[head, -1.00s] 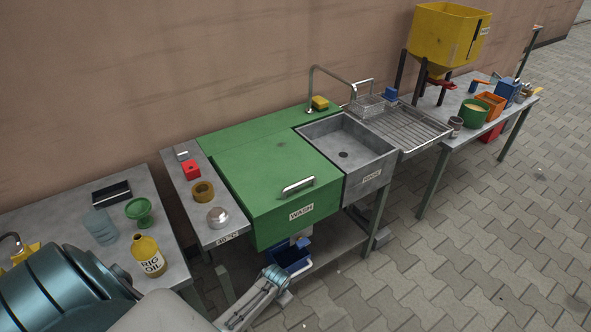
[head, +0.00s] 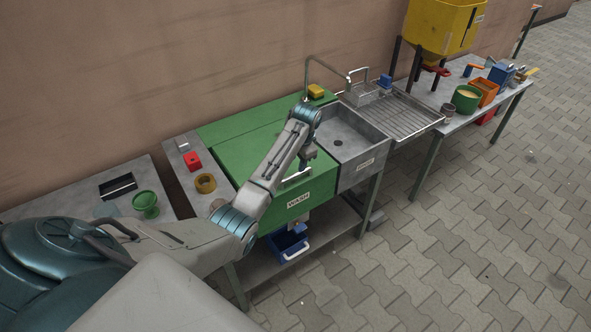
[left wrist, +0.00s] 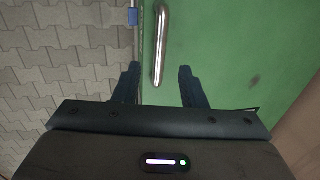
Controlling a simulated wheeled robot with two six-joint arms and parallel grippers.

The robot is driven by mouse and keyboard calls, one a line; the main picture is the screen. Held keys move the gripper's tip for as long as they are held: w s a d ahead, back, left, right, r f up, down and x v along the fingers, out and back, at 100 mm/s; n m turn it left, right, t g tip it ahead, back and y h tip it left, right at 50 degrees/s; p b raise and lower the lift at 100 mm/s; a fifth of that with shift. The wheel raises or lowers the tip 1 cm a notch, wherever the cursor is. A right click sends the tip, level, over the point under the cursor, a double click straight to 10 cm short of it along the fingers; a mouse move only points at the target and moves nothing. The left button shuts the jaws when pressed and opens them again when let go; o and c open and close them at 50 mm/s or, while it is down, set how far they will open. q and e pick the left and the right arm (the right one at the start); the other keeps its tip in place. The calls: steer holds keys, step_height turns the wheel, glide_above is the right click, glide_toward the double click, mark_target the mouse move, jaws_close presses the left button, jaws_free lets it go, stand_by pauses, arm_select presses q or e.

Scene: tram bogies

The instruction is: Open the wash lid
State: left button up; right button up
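The green wash lid (head: 262,153) lies flat and closed on the wash unit, left of the sink. Its front carries a WASH label (head: 298,200). Its metal bar handle (head: 297,176) shows partly behind my left arm. In the left wrist view the handle (left wrist: 159,45) runs upright over the green lid (left wrist: 230,50). My left gripper (left wrist: 157,78) is open and empty there, its two dark fingers apart on either side of the handle's line, the handle mostly beyond the tips. In the head view my left arm's wrist hides the fingers. My right gripper is not in view.
The grey sink (head: 345,140) and wire drying rack (head: 398,112) adjoin the lid on the right. A yellow sponge (head: 316,91) sits behind. A narrow shelf with a red block (head: 193,161) and brass ring (head: 205,184) borders the left. A blue bin (head: 287,246) stands below.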

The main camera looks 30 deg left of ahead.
mark_target(295, 174)
arm_select(q)
steer(key=f, duration=0.4)
steer(key=a+f+p, duration=0.1)
steer(key=f, duration=0.1)
steer(key=shift+w+a+f, duration=0.1)
steer(key=shift+w+f, duration=0.15)
steer(key=shift+f, duration=0.1)
jaws_close()
